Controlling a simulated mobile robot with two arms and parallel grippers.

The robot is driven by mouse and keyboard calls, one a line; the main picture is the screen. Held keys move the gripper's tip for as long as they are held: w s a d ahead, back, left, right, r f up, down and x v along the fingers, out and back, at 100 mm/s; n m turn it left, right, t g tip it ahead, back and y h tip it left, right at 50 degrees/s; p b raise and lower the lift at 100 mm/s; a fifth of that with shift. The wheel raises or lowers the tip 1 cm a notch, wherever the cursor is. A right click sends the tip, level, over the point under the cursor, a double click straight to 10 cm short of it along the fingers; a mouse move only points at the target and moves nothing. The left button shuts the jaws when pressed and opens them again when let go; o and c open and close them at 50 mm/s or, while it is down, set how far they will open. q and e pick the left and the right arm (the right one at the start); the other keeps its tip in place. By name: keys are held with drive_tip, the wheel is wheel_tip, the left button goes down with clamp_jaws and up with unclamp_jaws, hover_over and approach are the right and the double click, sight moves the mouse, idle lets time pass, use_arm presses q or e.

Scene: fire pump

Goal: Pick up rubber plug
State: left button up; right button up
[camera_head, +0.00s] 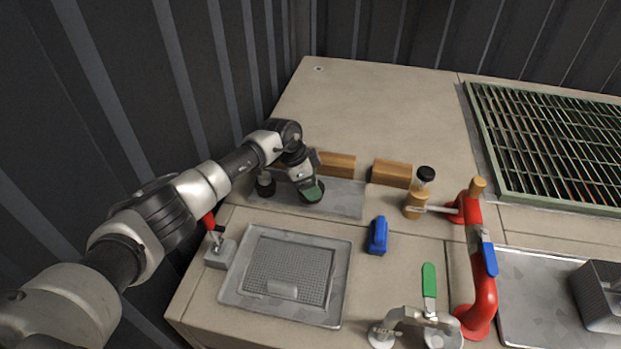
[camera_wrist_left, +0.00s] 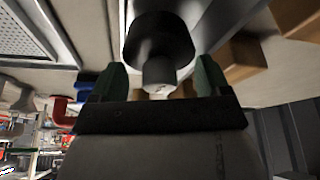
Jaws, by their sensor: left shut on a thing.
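The rubber plug (camera_wrist_left: 158,45) is black, with a wide round head and a narrower neck. In the left wrist view it sits between the two green fingertips of my left gripper (camera_wrist_left: 157,85), which is shut on it. In the head view my left gripper (camera_head: 312,190) is low over a grey metal plate (camera_head: 346,198) and hides most of the held plug. I cannot tell whether the plug still touches the plate. A second black plug (camera_head: 265,184) stands at the plate's left end. My right gripper is not in view.
Two wooden blocks (camera_head: 391,174) lie behind the plate. A brass fitting with a black top (camera_head: 417,204), a blue part (camera_head: 377,236) and a red pipe (camera_head: 483,290) stand to the right. A metal tray (camera_head: 232,297) lies in front. The back of the table is clear.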

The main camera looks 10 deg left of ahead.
use_arm(q)
drive_tip(key=o, duration=0.8)
drive_tip(key=shift+o, duration=1.3)
drive_tip(key=shift+s+r, duration=0.15)
